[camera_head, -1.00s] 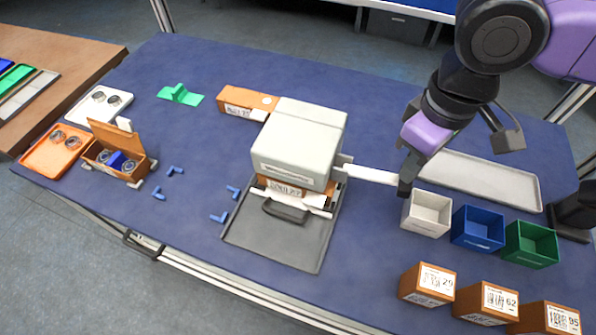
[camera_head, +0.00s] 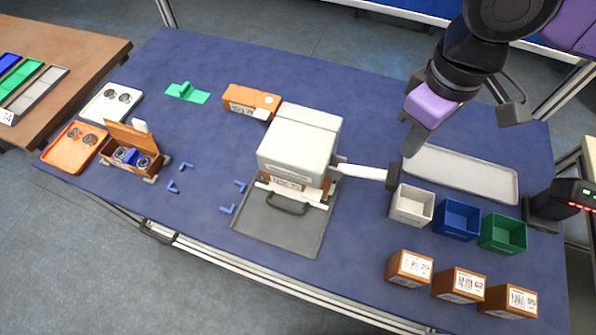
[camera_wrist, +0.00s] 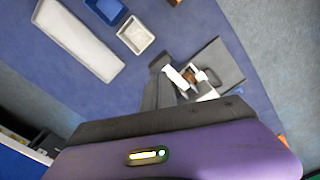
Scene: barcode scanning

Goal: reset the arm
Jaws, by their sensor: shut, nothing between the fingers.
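My gripper (camera_head: 414,140) is in the upper right of the head view, with a purple body and grey fingers pointing down. The fingers are shut and hold nothing. In the picture they end just above the black end of a white lever (camera_head: 362,172), with a small gap. The lever sticks out from the right side of a pale grey boxy machine (camera_head: 298,140). In the wrist view my shut fingers (camera_wrist: 160,72) point up towards the lever and machine; whether they touch the lever is unclear there.
White, blue and green open bins (camera_head: 503,234) stand at the right, with labelled orange boxes (camera_head: 458,285) in front. A long grey tray (camera_head: 470,170) lies behind them. A black device with red lights (camera_head: 575,200) stands at the right edge. The left holds trays and an open box (camera_head: 130,150).

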